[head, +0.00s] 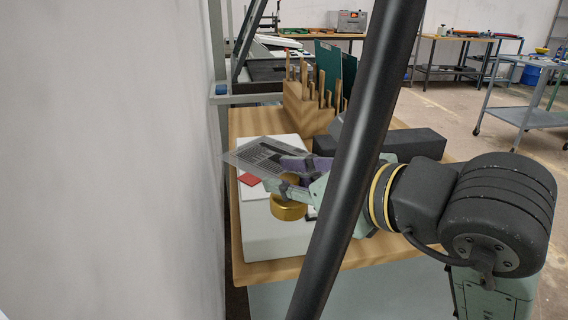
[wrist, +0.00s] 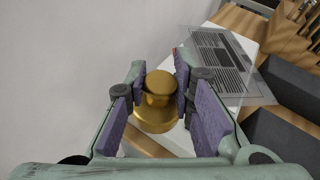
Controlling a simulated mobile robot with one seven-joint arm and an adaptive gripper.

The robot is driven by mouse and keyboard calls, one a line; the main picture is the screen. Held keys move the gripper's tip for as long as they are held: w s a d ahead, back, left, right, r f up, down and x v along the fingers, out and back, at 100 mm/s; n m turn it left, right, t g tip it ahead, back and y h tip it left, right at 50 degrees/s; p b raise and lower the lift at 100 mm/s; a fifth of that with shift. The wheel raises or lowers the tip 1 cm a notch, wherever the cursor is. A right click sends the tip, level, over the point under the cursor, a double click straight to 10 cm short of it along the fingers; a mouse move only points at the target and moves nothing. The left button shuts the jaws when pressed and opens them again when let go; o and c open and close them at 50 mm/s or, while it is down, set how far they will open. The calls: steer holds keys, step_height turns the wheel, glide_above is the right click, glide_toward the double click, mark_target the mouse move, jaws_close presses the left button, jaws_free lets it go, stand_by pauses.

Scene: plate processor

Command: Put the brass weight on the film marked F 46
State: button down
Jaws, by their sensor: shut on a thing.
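The brass weight (head: 287,210) is a gold cylinder with a narrower top, low over or on the white block in the head view; contact below is unclear. In the wrist view the brass weight (wrist: 157,112) sits between the purple pads of my gripper (wrist: 160,88), which is shut on its narrower top. My gripper (head: 282,178) is partly hidden by my arm in the head view. A clear film with dark print (head: 262,155) lies behind my gripper; the film (wrist: 222,62) is right of the weight in the wrist view. Its marking is unreadable.
The white block (head: 262,232) stands on a wooden table (head: 375,250), with a red piece (head: 249,179) on it. A wooden rack (head: 305,112) with green plates stands behind. A dark grey block (head: 410,144) lies to the right. A wall runs close on the left.

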steer(key=w, duration=0.4)
steer(key=w+f+p, duration=0.1)
steer(key=w, duration=0.9)
steer(key=shift+a+f+p, duration=0.1)
steer(key=shift+f+p, duration=0.05)
steer(key=shift+p, duration=0.2)
steer(key=shift+f, duration=1.75)
steer(key=shift+f, duration=0.2)
steer(key=c, duration=1.4)
jaws_free()
steer(key=shift+r, duration=0.15)
steer(key=b+v, duration=0.1)
steer(key=v, duration=1.1)
